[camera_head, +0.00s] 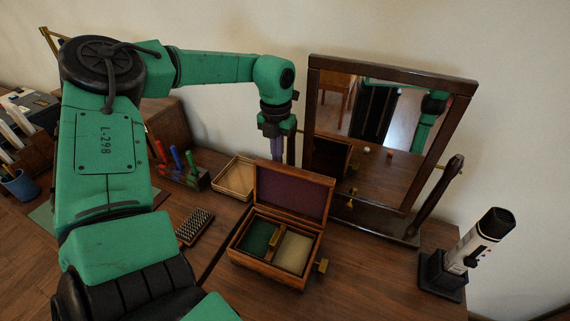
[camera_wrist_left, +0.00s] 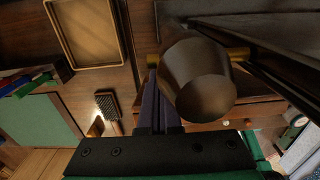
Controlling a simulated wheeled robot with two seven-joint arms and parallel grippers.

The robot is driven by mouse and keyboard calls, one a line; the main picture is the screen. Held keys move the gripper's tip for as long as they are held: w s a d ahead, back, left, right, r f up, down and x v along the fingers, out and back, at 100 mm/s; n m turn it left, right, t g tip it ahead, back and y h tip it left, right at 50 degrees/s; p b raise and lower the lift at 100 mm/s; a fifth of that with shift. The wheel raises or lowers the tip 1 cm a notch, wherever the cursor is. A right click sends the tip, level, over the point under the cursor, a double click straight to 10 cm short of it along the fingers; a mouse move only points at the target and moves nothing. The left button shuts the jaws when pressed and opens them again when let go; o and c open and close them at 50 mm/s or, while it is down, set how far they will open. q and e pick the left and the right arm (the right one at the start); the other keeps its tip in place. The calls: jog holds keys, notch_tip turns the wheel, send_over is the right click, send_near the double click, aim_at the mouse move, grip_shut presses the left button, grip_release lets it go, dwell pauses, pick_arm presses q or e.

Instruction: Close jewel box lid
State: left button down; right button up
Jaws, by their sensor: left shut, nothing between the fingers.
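The jewel box (camera_head: 268,274) is a brown wooden box on the desk in the head view. Its inside shows a green and a pale compartment. Its lid (camera_head: 293,191), lined in dark purple, stands open and nearly upright at the back edge. My left gripper (camera_head: 281,152) is just behind the lid, pointing down, its lower fingers partly hidden by it. I cannot tell whether it touches the lid. In the left wrist view its purple fingers (camera_wrist_left: 158,105) are shut with nothing held. My right gripper is not in view.
A framed mirror (camera_head: 392,90) stands close behind and right of the box. A shallow tray (camera_head: 236,177) lies behind left, with a brush (camera_head: 194,227) and a rack of coloured tools (camera_head: 184,175) further left. A black-and-white device (camera_head: 478,245) stands far right.

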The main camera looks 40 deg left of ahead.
aim_at(268, 165)
pick_arm(q)
jog(key=shift+s, duration=0.1)
jog(key=shift+s+d+p, duration=0.25)
jog(key=shift+s+p, duration=0.1)
jog(key=shift+s, duration=0.45)
jog(key=shift+s+d+p, duration=0.3)
jog(key=shift+s, duration=0.55)
jog(key=shift+s+d+p, duration=0.25)
jog(key=shift+s+p, duration=0.1)
jog(key=shift+s, duration=0.45)
jog(key=s+d+r+p, duration=0.1)
jog(key=s+r+p, duration=0.3)
jog(key=r+p, duration=0.3)
jog(key=shift+s+d+p, duration=0.2)
jog(key=shift+d+p, duration=0.05)
jog(key=shift+p, duration=0.95)
dwell(0.6)
jog(key=shift+f, duration=0.1)
